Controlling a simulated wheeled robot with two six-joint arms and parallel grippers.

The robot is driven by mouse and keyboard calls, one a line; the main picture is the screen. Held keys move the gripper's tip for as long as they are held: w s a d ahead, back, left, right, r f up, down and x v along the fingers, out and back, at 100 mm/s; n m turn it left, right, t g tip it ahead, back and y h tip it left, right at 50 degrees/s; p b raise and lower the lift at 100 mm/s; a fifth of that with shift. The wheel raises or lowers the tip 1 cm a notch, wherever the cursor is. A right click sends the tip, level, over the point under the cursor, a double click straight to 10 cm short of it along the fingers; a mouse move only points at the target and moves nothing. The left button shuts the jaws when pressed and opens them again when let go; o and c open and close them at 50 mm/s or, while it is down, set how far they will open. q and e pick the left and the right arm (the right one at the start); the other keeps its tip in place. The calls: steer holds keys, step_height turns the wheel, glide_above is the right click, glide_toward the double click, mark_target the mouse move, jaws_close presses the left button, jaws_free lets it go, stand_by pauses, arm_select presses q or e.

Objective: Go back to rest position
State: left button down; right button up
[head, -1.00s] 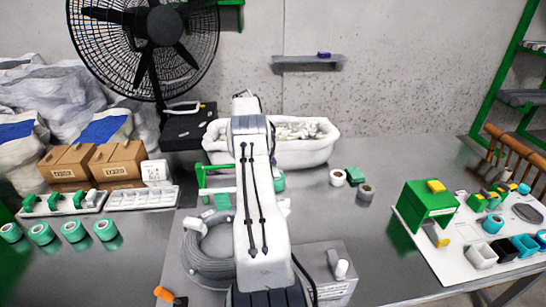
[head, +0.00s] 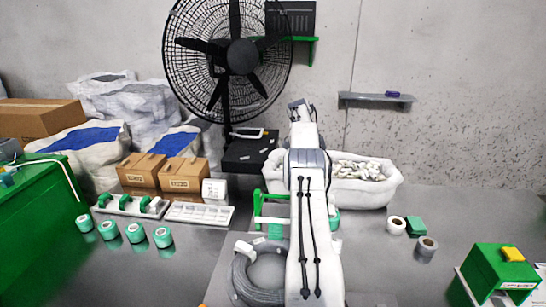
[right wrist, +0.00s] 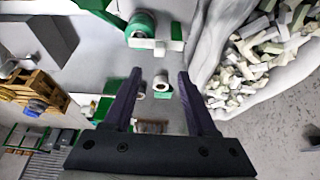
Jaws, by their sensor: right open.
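My right arm stands upright in the middle of the head view and hides its own gripper. In the right wrist view my right gripper (right wrist: 159,74) is open, with its two dark fingers apart and nothing between them. My left gripper does not show. A grey-blue coil of cable (head: 246,278) lies on the table just left of my arm, partly hidden by it. A green frame (head: 259,208) stands behind the coil, also partly covered.
A white sack-like tub (head: 385,190) of pale pieces stands behind my arm. Cardboard boxes (head: 182,173), a white tray (head: 200,213) and several teal rolls (head: 162,238) are at left. A fan (head: 228,52) stands at the back. A green box (head: 500,270) is at right; the table between is mostly clear.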

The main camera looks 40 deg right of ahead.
steer(key=w+a+r+n+t, duration=0.1)
steer(key=w+a+r+n, duration=0.3)
steer(key=w+a, duration=0.45)
steer(key=w+a+r+n+t, duration=0.1)
steer(key=w+a+r+n, duration=0.35)
steer(key=a, duration=1.05)
steer(key=s+a+r+n+t, duration=0.1)
steer(key=a+n, duration=0.7)
steer(key=a, duration=0.8)
steer(key=s+a+n+t+y+p, duration=0.1)
steer(key=s+a+n, duration=0.5)
steer(key=a, duration=0.4)
steer(key=s+a+n+y, duration=0.2)
steer(key=s+a+n, duration=0.3)
steer(key=s+a, duration=0.45)
steer(key=s+a+f+n, duration=0.2)
steer(key=s+n, duration=0.2)
steer(key=s, duration=0.5)
steer(key=s+a+f+n, duration=0.2)
steer(key=s+n, duration=0.2)
steer(key=s, duration=0.5)
steer(key=shift+a+f+y, duration=0.15)
steer(key=shift+a+y, duration=0.15)
steer(key=shift+y, duration=0.1)
steer(key=shift+w, duration=0.1)
